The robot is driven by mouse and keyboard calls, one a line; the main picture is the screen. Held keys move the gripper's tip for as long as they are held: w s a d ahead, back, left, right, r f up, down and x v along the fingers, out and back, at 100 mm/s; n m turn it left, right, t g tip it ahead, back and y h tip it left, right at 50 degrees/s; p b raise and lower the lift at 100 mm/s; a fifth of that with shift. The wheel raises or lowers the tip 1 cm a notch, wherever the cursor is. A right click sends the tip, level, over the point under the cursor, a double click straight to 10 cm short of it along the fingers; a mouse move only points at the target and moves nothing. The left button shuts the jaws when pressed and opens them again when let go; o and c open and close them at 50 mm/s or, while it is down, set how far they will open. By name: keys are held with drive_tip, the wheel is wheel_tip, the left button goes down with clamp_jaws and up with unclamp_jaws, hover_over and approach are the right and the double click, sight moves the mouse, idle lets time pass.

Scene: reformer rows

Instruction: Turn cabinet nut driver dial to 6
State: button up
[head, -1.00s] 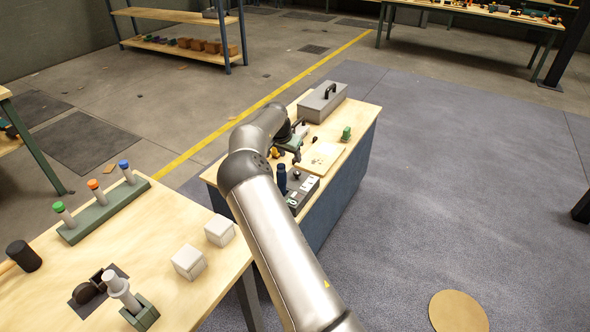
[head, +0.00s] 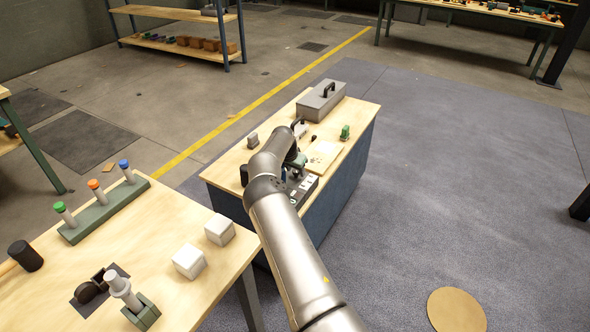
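A cabinet with a wooden top (head: 232,165) and blue sides stands in the middle of the head view. A dark grey box with small pale panels (head: 309,184) sits near its front edge. No nut driver dial or its numbers can be made out at this size. My gripper (head: 299,166) is at the end of the arm, just above or beside the far side of this box. The arm hides part of the box and most of the gripper's fingers. I cannot tell whether the gripper touches anything.
On the cabinet top are a grey toolbox (head: 321,101), a green item (head: 345,132), a pale board (head: 325,152) and a small grey block (head: 252,140). A nearer wooden table (head: 165,240) on the left holds two white cubes (head: 189,262) and a green rack (head: 104,213).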

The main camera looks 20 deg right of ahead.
drive_tip(key=c, duration=0.7)
drive_tip(key=n+b, duration=0.2)
drive_tip(key=b, duration=0.1)
drive_tip(key=shift+s+d+f+n+t+y, duration=0.1)
drive_tip(key=shift+d+f+n+t+y, duration=0.1)
drive_tip(key=shift+n+t+y, duration=0.2)
drive_tip(key=shift+r+n+b, duration=0.25)
drive_tip(key=shift+n+b, duration=0.4)
drive_tip(key=shift+n, duration=0.15)
drive_tip(key=o, duration=0.9)
drive_tip(key=shift+o, duration=0.2)
drive_tip(key=shift+a+r, duration=0.1)
drive_tip(key=v, duration=1.7)
drive_tip(key=shift+s+d+b, duration=0.3)
drive_tip(key=shift+r, duration=0.1)
